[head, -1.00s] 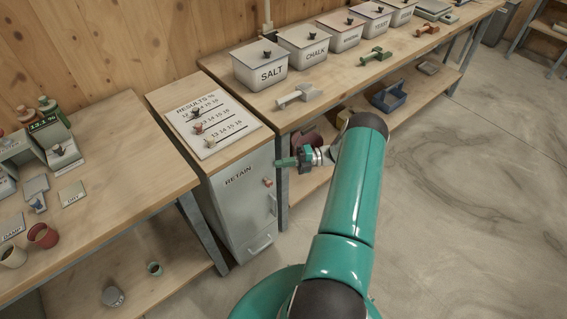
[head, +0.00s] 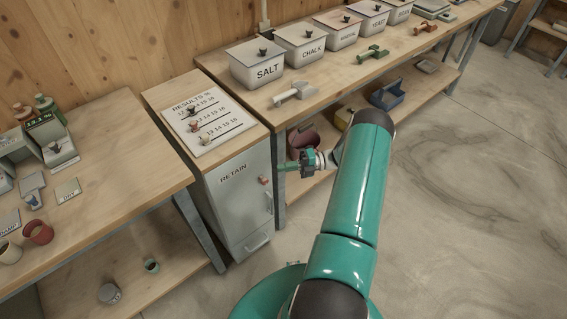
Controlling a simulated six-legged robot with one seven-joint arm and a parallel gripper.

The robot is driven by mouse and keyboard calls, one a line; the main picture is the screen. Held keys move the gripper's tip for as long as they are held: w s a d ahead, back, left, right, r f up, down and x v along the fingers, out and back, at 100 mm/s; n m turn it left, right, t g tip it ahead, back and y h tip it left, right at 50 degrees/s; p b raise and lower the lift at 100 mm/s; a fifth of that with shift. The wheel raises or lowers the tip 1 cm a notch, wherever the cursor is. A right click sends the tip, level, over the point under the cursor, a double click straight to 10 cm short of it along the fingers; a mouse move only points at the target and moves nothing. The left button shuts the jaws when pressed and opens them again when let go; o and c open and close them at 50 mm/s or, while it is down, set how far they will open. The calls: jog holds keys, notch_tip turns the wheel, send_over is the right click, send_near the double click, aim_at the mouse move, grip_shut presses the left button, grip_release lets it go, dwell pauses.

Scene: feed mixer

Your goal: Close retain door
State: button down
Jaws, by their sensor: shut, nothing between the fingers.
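The retain door (head: 236,205) is the grey front of the narrow cabinet, marked RETAIN. The door looks about flush with the cabinet; a small gap cannot be ruled out from this angle. My gripper (head: 283,167) is shut and empty, just right of the door's upper right corner, its fingers pointing left. Whether it touches the door or cabinet cannot be told.
A results board (head: 209,121) with several pegs lies on the cabinet top. The left bench (head: 110,190) stands beside the cabinet. The right bench (head: 330,85) carries a salt bin (head: 257,70), other bins and scoops. The concrete floor (head: 450,190) at right is clear.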

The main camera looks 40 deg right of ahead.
jog(key=w+d+v, duration=0.1)
jog(key=w+v, duration=0.1)
jog(key=v, duration=0.8)
